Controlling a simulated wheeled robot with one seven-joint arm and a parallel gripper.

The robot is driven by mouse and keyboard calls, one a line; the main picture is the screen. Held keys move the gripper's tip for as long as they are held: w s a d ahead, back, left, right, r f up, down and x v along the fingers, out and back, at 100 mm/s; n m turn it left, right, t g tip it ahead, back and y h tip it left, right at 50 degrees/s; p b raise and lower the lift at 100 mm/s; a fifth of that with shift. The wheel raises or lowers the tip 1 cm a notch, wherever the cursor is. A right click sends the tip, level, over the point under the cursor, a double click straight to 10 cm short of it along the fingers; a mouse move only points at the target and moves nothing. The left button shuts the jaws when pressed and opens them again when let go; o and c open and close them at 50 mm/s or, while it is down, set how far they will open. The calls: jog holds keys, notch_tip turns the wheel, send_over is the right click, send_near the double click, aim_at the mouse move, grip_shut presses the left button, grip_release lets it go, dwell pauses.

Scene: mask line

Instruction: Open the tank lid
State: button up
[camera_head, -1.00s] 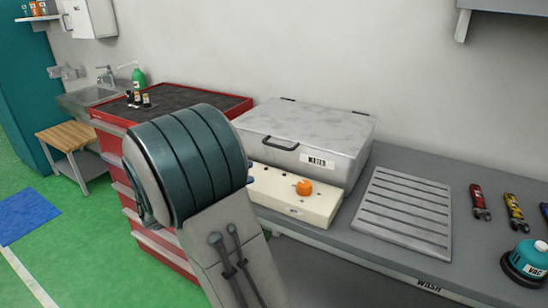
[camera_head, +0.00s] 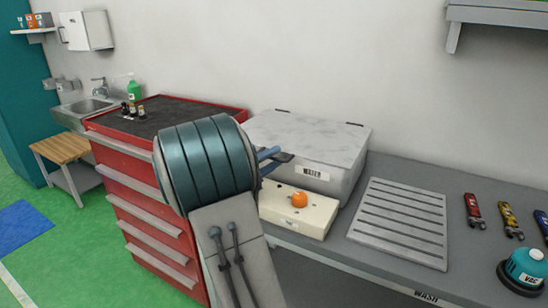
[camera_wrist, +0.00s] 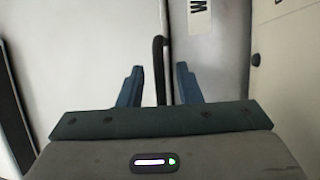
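The water tank (camera_head: 345,182) is a grey box with a "WATER" label, standing on the bench against the wall. Its pale lid (camera_head: 312,134) lies flat and closed on top. My gripper (camera_head: 277,157) is at the front left edge of the lid, partly hidden behind my arm in the head view. In the wrist view the dark lid handle (camera_wrist: 158,46) stands between the two blue fingers of my gripper (camera_wrist: 160,72). The fingers are apart, with a gap on both sides of the handle. In the head view the handle is hidden.
A cream block (camera_head: 312,215) with an orange knob (camera_head: 299,199) sits in front of the tank. A slotted grey tray (camera_head: 400,222) lies to its right. A red tool cabinet (camera_head: 130,185) stands to the left. A teal "VAC" device (camera_head: 526,268) is at far right.

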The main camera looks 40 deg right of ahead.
jog(key=shift+d, duration=0.35)
grip_shut()
jog(key=shift+r, duration=0.15)
